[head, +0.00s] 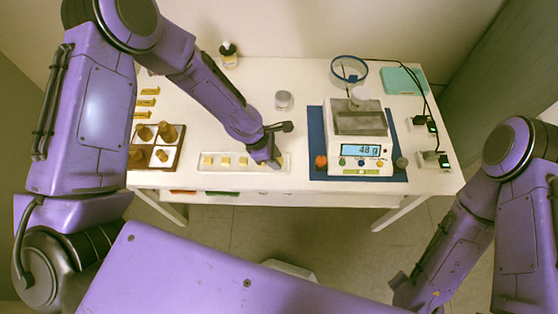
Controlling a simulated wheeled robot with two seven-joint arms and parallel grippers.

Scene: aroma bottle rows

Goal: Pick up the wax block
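Small pale-yellow wax blocks (225,161) sit spaced in a row in a clear shallow tray (215,168) near the table's front edge. My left gripper (272,161) reaches down to the right part of this tray, at the end of the row. Its fingertips are small, dark and partly hidden, so I cannot tell whether they are open or shut, or whether a block is between them. Any block under the gripper is hidden. My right arm hangs at the lower right, away from the table, and its gripper does not show.
A scale (358,150) reading about 48 g stands on a blue mat (316,130), right of the tray. A wooden rack (149,164) with brown bottles stands left. A grey-lidded jar (284,99) is behind the gripper. A blue-rimmed round container (349,69) stands at the back.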

